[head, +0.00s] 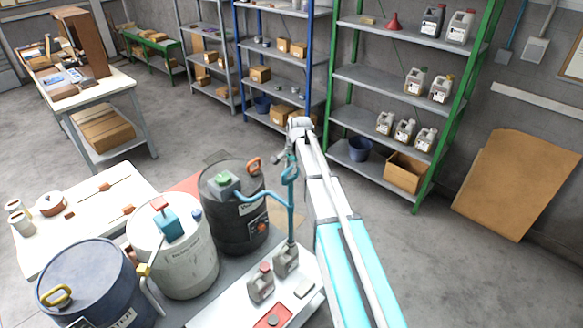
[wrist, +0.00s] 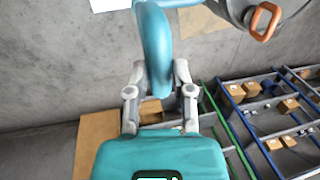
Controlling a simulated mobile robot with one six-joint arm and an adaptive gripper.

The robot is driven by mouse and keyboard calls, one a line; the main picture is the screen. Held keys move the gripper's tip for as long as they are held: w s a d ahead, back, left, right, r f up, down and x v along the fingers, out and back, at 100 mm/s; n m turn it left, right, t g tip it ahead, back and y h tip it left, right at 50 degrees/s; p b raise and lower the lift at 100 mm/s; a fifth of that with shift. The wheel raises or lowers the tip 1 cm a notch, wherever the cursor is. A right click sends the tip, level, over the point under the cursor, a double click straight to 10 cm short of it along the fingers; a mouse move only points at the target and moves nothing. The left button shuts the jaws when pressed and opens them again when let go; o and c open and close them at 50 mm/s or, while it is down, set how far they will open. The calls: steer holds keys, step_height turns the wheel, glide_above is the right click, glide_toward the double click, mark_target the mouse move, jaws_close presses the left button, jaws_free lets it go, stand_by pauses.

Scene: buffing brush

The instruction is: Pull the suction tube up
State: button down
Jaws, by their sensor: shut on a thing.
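The teal suction tube (head: 291,205) hangs upright at the right of the black drum (head: 235,215) in the head view. My gripper (head: 291,163) is at the upper part of the tube. In the wrist view, the fingers of my gripper (wrist: 158,80) are shut on the thick teal tube (wrist: 155,40), one on each side. An orange handle (wrist: 265,22) shows at the upper right there.
A white drum (head: 185,255) and a blue drum (head: 90,285) stand left of the black one. A white table (head: 60,220) is at the left. Shelves (head: 375,80) line the back; the floor between is open.

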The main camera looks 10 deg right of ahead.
mark_target(292, 179)
step_height(292, 179, up, 12)
steer(key=p, duration=1.1)
steer(key=shift+w, duration=0.2)
steer(key=shift+c, duration=2.4)
jaws_free()
steer(key=shift+s, duration=0.1)
steer(key=shift+f, duration=0.15)
step_height(292, 179, down, 19)
steer(key=b, duration=1.9)
steer(key=shift+s, duration=0.1)
step_height(292, 179, up, 14)
steer(key=s+d+p, duration=0.2)
steer(key=p, duration=1.2)
steer(key=s+a+f+n+b, duration=0.1)
steer(key=s+f+n+b, duration=0.3)
steer(key=s+f+b, duration=0.4)
steer(key=s+a+f+n+g+h+b, duration=0.1)
steer(key=s+f+n+b, duration=0.4)
steer(key=s, duration=1)
step_height(292, 179, down, 3)
steer(key=b, duration=0.2)
steer(key=shift+r+b, duration=0.15)
steer(key=shift+b, duration=0.25)
